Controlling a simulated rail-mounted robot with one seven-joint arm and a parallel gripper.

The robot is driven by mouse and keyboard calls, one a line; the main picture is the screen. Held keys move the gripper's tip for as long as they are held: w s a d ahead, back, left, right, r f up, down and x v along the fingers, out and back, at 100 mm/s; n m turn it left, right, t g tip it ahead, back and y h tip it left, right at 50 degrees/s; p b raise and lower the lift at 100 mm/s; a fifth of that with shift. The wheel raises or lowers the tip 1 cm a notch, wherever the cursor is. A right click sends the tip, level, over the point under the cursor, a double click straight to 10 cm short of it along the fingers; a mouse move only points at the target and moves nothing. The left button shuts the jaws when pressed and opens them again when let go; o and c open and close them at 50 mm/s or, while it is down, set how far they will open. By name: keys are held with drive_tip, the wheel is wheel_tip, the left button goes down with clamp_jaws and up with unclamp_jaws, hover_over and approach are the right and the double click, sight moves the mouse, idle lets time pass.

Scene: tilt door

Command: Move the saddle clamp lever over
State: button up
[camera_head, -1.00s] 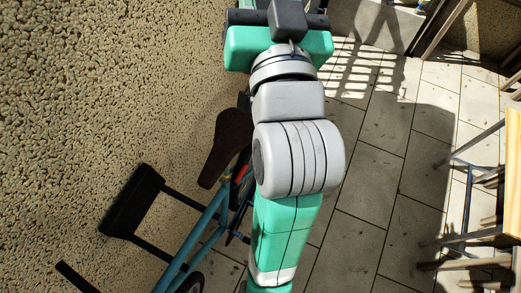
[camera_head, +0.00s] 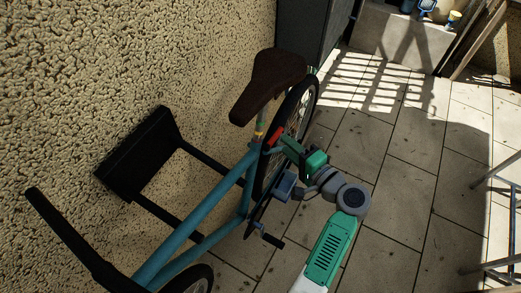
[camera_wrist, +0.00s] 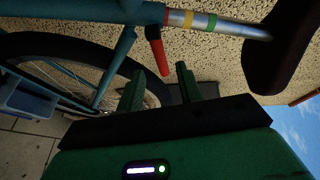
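The saddle clamp lever is a red lever (camera_head: 275,136) at the top of the blue bicycle's seat tube, below the brown saddle (camera_head: 269,84). In the wrist view the red lever (camera_wrist: 156,50) hangs from the clamp, beside the silver seat post (camera_wrist: 198,21) with yellow and green bands. My gripper (camera_head: 288,144) is to the right of the lever in the head view. In the wrist view my gripper (camera_wrist: 160,70) has its two green fingers apart with nothing held. The lever's lower end is just beyond the gap between the fingertips; contact cannot be told.
The blue bicycle frame (camera_head: 190,232) stands along a rough plaster wall (camera_head: 110,70), by a black wall bracket (camera_head: 138,155) with two bars. A dark cabinet (camera_head: 308,35) is behind the rear wheel. The tiled floor (camera_head: 400,190) to the right is clear; wooden furniture is at the right edge.

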sight(279, 135)
drive_tip(key=x, duration=0.2)
drive_tip(key=b+x, duration=0.1)
drive_tip(key=x, duration=0.5)
drive_tip(key=shift+w+d+r, duration=0.1)
drive_tip(key=shift+w+d, duration=0.15)
drive_tip(key=shift+w, duration=0.1)
clamp_jaws()
